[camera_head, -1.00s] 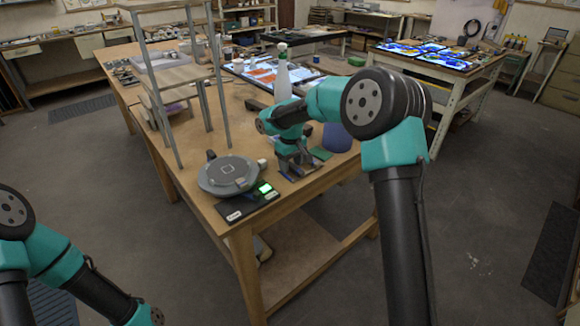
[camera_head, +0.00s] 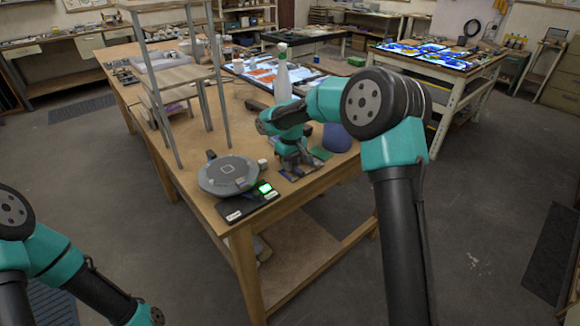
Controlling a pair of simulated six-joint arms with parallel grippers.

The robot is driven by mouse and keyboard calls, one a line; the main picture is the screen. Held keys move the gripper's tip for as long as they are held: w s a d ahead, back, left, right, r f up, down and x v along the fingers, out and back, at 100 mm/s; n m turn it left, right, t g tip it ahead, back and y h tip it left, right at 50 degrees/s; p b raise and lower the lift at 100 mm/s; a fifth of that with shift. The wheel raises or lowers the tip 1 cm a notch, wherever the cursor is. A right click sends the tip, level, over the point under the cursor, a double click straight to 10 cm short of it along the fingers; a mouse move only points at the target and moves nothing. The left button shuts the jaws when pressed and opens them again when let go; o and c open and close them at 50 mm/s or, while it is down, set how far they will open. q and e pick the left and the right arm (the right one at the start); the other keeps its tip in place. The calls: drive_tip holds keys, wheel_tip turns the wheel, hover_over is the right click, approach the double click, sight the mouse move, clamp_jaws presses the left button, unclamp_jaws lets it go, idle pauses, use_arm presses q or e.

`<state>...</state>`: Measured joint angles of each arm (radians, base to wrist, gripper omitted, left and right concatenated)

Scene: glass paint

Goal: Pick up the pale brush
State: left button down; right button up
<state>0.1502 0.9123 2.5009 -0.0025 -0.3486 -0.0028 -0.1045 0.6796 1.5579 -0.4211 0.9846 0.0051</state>
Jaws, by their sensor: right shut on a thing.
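My right gripper (camera_head: 292,172) is low over the near right part of the wooden table (camera_head: 215,207), beside a small green piece. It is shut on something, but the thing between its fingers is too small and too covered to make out. I cannot pick out a pale brush in the head view. My left arm shows at the lower left, off the table, and its gripper is outside the picture.
A round grey turntable device (camera_head: 228,175) with a lit green display sits left of my right gripper. A blue-purple rounded object (camera_head: 337,138) stands to its right. A spray bottle (camera_head: 282,75) and a tall metal rack (camera_head: 172,75) stand farther back.

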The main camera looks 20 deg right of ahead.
clamp_jaws()
drive_tip(key=shift+r, duration=0.1)
drive_tip(key=shift+r, duration=1.3)
drive_tip(key=s+a+r, duration=0.1)
drive_tip(key=s+a, duration=0.1)
drive_tip(key=s, duration=0.5)
drive_tip(key=s+a+r, duration=0.1)
drive_tip(key=s+a, duration=0.2)
drive_tip(key=s, duration=0.5)
drive_tip(key=shift+a, duration=0.35)
drive_tip(key=shift+r, duration=0.1)
